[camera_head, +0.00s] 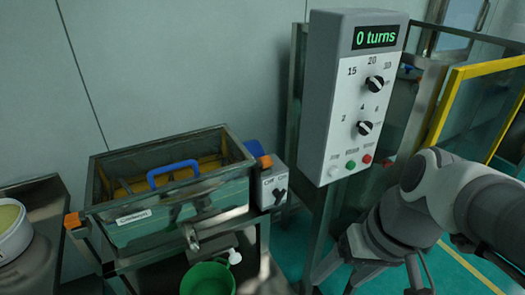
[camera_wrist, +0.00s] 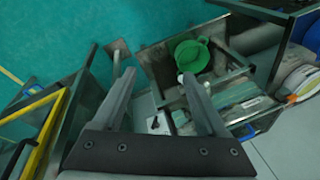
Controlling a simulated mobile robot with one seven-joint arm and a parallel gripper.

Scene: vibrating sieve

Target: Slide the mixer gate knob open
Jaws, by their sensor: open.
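My gripper (camera_wrist: 156,76) is open and empty in the wrist view, its two dark fingers wide apart. A metal machine box (camera_head: 200,218) with a blue handle stands at left in the head view. A small metal knob or spout (camera_head: 191,238) sticks out at its front; I cannot tell whether this is the mixer gate knob. In the wrist view the machine's front rail (camera_wrist: 232,78) lies to the right of the fingers, and no finger visibly touches it. My arm comes in from the right in the head view.
A tall control panel (camera_head: 342,115) reads "0 turns". A small switch box (camera_head: 271,186) sits at the machine's right side. A green container (camera_head: 208,280) is below the machine; it also shows in the wrist view (camera_wrist: 192,57). A yellow-framed barrier (camera_head: 480,70) stands at right.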

